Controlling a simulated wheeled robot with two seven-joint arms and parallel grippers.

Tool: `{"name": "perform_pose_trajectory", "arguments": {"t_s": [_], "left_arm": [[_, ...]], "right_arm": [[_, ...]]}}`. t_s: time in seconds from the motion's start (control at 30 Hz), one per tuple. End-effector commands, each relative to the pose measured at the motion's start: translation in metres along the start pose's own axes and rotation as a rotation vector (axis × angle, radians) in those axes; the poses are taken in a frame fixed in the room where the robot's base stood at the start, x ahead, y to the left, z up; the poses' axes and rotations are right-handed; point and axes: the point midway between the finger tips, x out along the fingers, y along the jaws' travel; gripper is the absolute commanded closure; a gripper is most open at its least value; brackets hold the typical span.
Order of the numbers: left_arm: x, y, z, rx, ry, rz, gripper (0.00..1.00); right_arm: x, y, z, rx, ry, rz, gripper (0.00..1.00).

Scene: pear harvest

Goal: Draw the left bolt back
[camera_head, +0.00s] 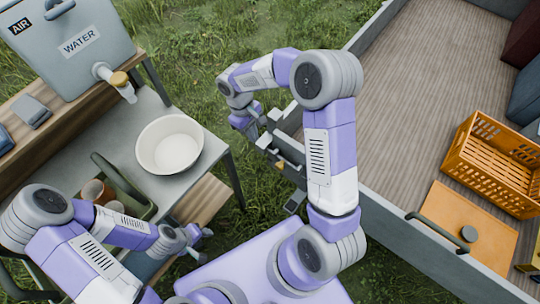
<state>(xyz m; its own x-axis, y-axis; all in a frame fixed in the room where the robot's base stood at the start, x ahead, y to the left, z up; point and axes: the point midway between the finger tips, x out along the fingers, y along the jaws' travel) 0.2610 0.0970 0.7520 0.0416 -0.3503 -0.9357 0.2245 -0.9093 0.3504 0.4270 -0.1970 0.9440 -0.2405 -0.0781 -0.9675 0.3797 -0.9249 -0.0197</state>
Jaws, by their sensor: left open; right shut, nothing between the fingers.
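The trailer's near wall (462,270) runs across the right half of the head view. Small grey metal fittings (268,143) sit at its left corner; I cannot tell clearly which of them is the left bolt, or whether it is drawn. My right gripper (250,124) is shut and empty, pointing down right beside these fittings; contact cannot be told. My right forearm hides part of the wall. My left gripper (203,243) is open and empty at the lower left, well away from the fittings, near the table's lower end.
A grey table holds a white basin (170,146) and a green caddy with cups (97,190). A water tank (75,40) stands above on a wooden shelf. The trailer bed (420,110) holds an orange crate (490,160) and an orange board with a dark handle (465,222). Grass lies between.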

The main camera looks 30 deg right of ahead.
Motion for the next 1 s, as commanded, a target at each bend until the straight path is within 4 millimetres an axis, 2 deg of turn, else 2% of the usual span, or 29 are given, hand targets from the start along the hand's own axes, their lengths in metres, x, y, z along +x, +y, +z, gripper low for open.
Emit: {"name": "perform_pose_trajectory", "arguments": {"t_s": [0.03,0.17,0.43,0.53,0.67,1.0], "left_arm": [[-0.001,0.0,0.0,0.0,0.0,0.0,0.57],[-0.001,0.0,0.0,0.0,0.0,0.0,0.57],[0.0,0.0,0.0,0.0,0.0,0.0,0.57],[0.001,0.0,0.0,0.0,0.0,0.0,0.57],[0.004,-0.002,0.0,0.0,0.0,0.0,0.57],[0.015,-0.006,-0.001,0.0,0.0,0.0,0.57]], "right_arm": [[-0.007,0.003,0.001,0.001,-0.005,0.013,1.0],[-0.011,0.006,0.003,0.001,-0.015,0.023,1.0],[-0.009,0.006,0.003,0.001,-0.016,0.021,1.0],[-0.003,0.006,0.004,0.001,-0.019,0.02,1.0],[0.017,0.006,0.004,0.001,-0.021,0.02,1.0],[0.09,0.007,0.005,0.002,-0.021,0.019,1.0]]}}
